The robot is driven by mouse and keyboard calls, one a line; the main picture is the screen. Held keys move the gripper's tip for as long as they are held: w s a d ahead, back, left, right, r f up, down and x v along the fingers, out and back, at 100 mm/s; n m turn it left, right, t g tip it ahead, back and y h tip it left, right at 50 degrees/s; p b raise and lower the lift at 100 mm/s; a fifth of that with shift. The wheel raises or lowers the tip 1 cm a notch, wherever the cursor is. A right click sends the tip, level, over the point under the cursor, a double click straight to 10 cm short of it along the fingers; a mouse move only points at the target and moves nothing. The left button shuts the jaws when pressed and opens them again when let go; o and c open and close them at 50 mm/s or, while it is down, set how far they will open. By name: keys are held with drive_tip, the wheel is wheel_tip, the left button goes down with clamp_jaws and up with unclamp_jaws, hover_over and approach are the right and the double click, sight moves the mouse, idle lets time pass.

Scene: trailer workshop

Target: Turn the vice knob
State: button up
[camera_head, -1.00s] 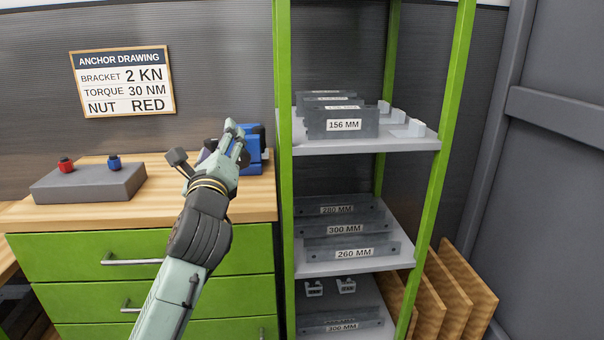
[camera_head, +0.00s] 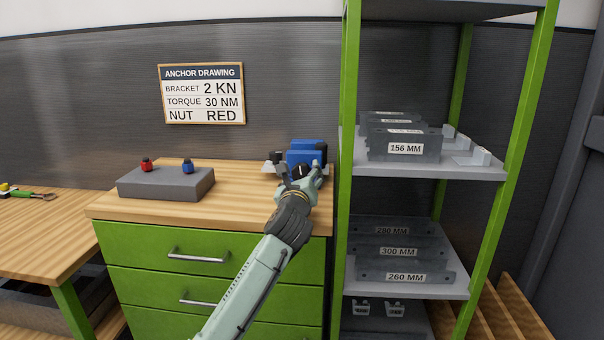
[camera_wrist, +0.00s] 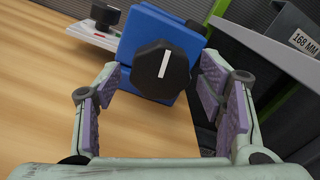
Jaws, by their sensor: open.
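The blue vice (camera_head: 306,153) stands at the right back of the wooden worktop. It also shows in the wrist view (camera_wrist: 176,28). Its black knob (camera_wrist: 162,72) has a white line, which stands a little tilted from upright in the wrist view. My gripper (camera_head: 304,172) is in front of the vice and partly hides it in the head view. In the wrist view my gripper (camera_wrist: 156,97) is open, with one purple-padded finger on each side of the knob. The pads appear apart from the knob. Whether the fingertips reach around it is hard to tell.
A green shelf rack (camera_head: 348,200) stands close on the right, with labelled brackets (camera_head: 404,147). A grey block (camera_head: 165,184) with a red nut (camera_head: 146,164) and a blue nut (camera_head: 187,166) sits left on the worktop (camera_head: 240,203). The worktop between block and vice is clear.

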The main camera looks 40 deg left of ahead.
drive_tip(key=shift+w+a, duration=0.15)
drive_tip(key=shift+w, duration=0.1)
drive_tip(key=shift+c, duration=0.5)
drive_tip(key=c, duration=1.1)
